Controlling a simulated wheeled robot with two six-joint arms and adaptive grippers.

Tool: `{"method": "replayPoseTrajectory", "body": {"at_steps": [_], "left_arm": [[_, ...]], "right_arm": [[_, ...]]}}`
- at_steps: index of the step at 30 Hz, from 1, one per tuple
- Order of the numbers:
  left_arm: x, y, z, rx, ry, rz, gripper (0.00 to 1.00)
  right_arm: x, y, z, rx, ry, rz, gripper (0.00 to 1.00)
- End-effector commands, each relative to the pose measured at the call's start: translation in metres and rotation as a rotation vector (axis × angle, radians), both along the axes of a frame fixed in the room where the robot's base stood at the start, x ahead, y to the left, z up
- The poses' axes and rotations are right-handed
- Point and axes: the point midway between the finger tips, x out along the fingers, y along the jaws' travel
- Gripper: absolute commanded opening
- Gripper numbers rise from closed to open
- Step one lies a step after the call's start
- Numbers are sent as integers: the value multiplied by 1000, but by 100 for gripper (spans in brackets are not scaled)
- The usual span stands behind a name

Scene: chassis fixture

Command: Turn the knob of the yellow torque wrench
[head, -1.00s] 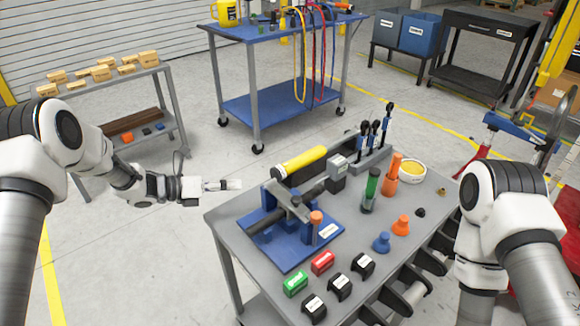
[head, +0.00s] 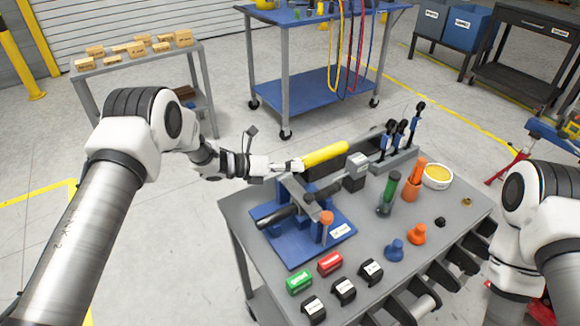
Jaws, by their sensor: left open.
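The torque wrench has a yellow handle (head: 325,155) and lies at the back left of the grey cart top (head: 378,222), behind the blue fixture (head: 335,218). My left gripper (head: 296,166) is at the left end of the yellow handle, with its fingertips close to it. It is open, and I cannot tell whether a finger touches the handle. The knob itself is not distinct; the fingertips may cover it. My right arm (head: 520,235) comes in at the right edge, and its gripper is out of view.
The blue fixture with a dark bar stands just in front of the wrench. Upright clamps (head: 400,140), a green-topped tube (head: 388,190) and an orange holder (head: 412,185) stand to the right. Red (head: 330,264), green (head: 299,281) and black blocks line the front.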

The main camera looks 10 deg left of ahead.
Motion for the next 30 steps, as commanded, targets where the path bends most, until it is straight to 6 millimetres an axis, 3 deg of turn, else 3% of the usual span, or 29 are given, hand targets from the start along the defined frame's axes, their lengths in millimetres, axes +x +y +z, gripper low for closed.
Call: {"method": "replayPoseTrajectory", "body": {"at_steps": [1,6,19,30], "left_arm": [[0,0,0,0,0,0,70],[0,0,0,0,0,0,10],[0,0,-2,-26,26,-1,10],[0,1,-7,-187,186,-3,10]], "right_arm": [[0,0,0,0,0,0,40],[0,0,0,0,0,0,40],[0,0,-6,0,0,0,40],[0,0,-33,0,0,0,40]]}}
